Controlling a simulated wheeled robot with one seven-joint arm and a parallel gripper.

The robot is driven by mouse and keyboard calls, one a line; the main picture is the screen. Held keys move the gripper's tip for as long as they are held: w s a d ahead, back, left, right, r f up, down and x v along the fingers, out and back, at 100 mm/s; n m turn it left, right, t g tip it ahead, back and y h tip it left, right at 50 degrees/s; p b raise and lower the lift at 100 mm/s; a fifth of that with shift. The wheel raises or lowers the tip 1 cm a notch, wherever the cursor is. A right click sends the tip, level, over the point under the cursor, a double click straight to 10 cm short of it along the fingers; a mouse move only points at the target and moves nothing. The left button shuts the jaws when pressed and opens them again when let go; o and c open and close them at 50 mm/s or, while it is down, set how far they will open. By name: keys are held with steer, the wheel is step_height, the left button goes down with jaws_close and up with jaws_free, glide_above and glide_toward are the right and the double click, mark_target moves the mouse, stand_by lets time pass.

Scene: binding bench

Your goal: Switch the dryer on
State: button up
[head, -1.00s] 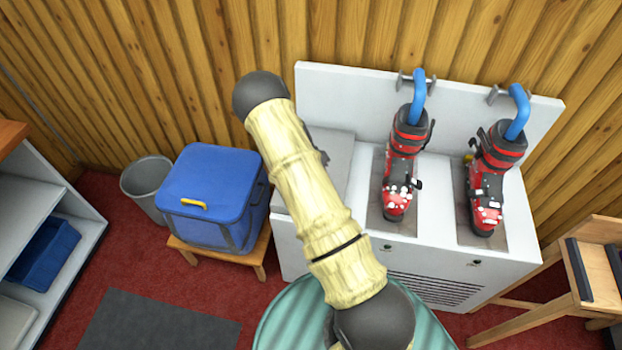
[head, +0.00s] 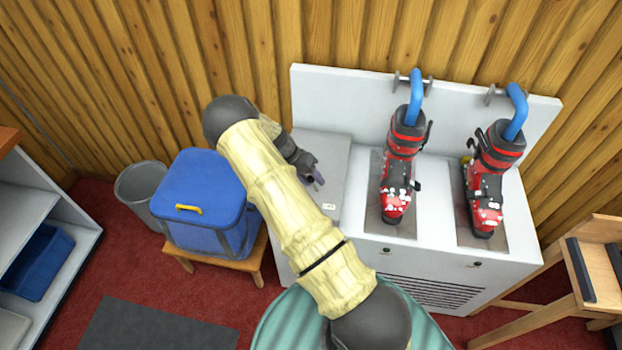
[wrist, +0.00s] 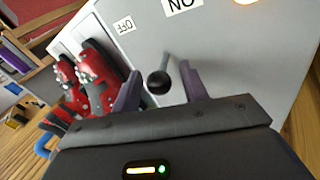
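The dryer (head: 440,258) is a white cabinet with a back panel against the wood wall. Two red and black boots, a left one (head: 403,150) and a right one (head: 490,180), stand on it under blue tubes. A grey panel (wrist: 225,60) fills much of the wrist view, with an OFF label (wrist: 124,25) and an ON label (wrist: 181,4). A lever with a black ball knob (wrist: 158,82) stands out from it. My gripper (wrist: 160,92) is open, its purple fingers on either side of the knob with gaps visible. In the head view my gripper (head: 316,178) is over the dryer's left end.
A blue cooler box (head: 200,200) sits on a wooden stool (head: 255,262) left of the dryer, beside a grey bin (head: 140,190). A wooden chair-like frame (head: 600,260) stands at the right. A warm light (wrist: 246,3) glows at the wrist view's top edge.

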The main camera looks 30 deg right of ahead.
stand_by(0.3)
steer(key=b+v, duration=0.2)
steer(key=v, duration=1.5)
steer(key=shift+w+a, duration=0.15)
steer(key=shift+w, duration=0.05)
steer(key=shift+r, duration=0.1)
steer(key=s+a+r+n+t+y, duration=0.1)
steer(key=s+a+r+n+t, duration=0.1)
steer(key=s, duration=0.6)
steer(key=s+a+r+n+t+y+p, duration=0.1)
steer(key=s+r+n, duration=0.3)
steer(key=s, duration=0.4)
steer(key=s+a+r+n+t+y+p, duration=0.1)
steer(key=s+a+r+n+t+y, duration=0.1)
steer(key=s, duration=0.6)
step_height(320, 180, up, 2)
steer(key=shift+s+a+r+n+t+y, duration=0.3)
steer(key=shift+a+n+t+y, duration=0.1)
steer(key=shift+a+n+y, duration=0.25)
steer(key=shift+d, duration=0.15)
steer(key=shift+w, duration=0.1)
